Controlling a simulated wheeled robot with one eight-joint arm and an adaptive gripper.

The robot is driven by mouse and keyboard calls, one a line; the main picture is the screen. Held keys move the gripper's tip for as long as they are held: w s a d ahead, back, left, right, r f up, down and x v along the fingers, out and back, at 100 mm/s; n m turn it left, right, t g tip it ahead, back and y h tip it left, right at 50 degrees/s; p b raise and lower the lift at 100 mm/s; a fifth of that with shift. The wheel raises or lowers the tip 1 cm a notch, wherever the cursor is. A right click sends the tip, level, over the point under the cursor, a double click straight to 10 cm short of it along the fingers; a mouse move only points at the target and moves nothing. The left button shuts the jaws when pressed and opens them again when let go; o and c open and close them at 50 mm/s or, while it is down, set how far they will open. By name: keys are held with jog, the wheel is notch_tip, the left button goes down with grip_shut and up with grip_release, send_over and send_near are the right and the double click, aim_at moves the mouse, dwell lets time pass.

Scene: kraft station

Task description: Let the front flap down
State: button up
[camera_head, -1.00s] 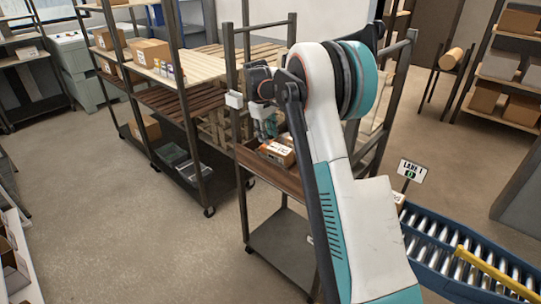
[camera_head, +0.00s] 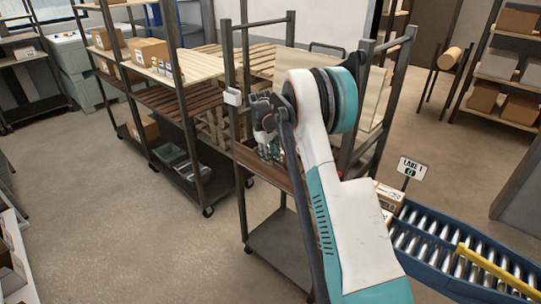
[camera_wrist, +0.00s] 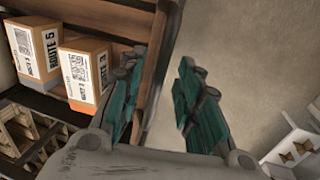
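The front flap (camera_head: 258,170) is the brown board along the front of the cart's upper deck, and it looks upright. In the wrist view the flap (camera_wrist: 164,28) runs as a brown strip with a dark edge beside the boxes. My gripper (camera_head: 268,146) is low over the cart, at the flap's upper edge. In the wrist view my gripper (camera_wrist: 162,62) is open, with one green-padded finger on each side of the flap's edge. Whether either finger touches the board I cannot tell. My arm hides the right part of the flap in the head view.
Two labelled boxes (camera_wrist: 85,68) and (camera_wrist: 36,48) stand on the deck behind the flap. The cart's lower shelf (camera_head: 280,246) is empty where visible. A roller conveyor (camera_head: 450,255) and a lane sign (camera_head: 411,170) are at right. The floor at front left is clear.

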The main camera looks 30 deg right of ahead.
grip_shut()
